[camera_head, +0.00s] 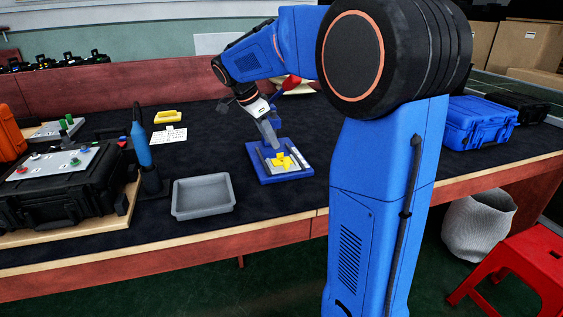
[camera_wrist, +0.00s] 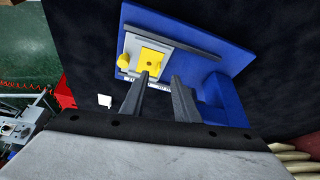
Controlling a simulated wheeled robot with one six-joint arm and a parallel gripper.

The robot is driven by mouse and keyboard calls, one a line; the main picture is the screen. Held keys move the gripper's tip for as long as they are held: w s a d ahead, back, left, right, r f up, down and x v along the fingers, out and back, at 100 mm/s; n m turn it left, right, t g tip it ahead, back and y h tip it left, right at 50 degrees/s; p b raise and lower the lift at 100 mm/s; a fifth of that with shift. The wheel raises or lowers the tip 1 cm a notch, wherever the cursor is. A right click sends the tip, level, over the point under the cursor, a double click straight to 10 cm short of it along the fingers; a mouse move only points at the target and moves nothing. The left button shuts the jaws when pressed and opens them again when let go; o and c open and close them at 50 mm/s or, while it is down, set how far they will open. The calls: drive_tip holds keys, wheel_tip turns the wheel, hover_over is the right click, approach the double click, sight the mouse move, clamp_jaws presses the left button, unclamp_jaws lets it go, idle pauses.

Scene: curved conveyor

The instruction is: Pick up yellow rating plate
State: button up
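A yellow plate (camera_wrist: 150,58) with a small hole lies on a pale block on the blue fixture (camera_wrist: 208,48). In the head view the yellow piece (camera_head: 284,161) sits in the middle of the blue fixture (camera_head: 260,178) on the dark table. My gripper (camera_wrist: 161,78) is open, with a clear gap between its two grey fingers and nothing held. In the wrist view the fingertips point towards the plate's lower edge and appear apart from it. In the head view my gripper (camera_head: 270,135) hangs tilted just above the fixture.
A grey tray (camera_head: 203,213) stands left of the fixture. A blue-and-black upright tool (camera_head: 141,145) and a black case (camera_head: 62,200) are farther left. A yellow tray (camera_head: 168,116) lies behind, and a blue case (camera_head: 478,122) is at the right.

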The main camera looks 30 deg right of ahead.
sight(277, 159)
drive_tip(key=shift+s+x, duration=0.2)
drive_tip(key=shift+x, duration=2.45)
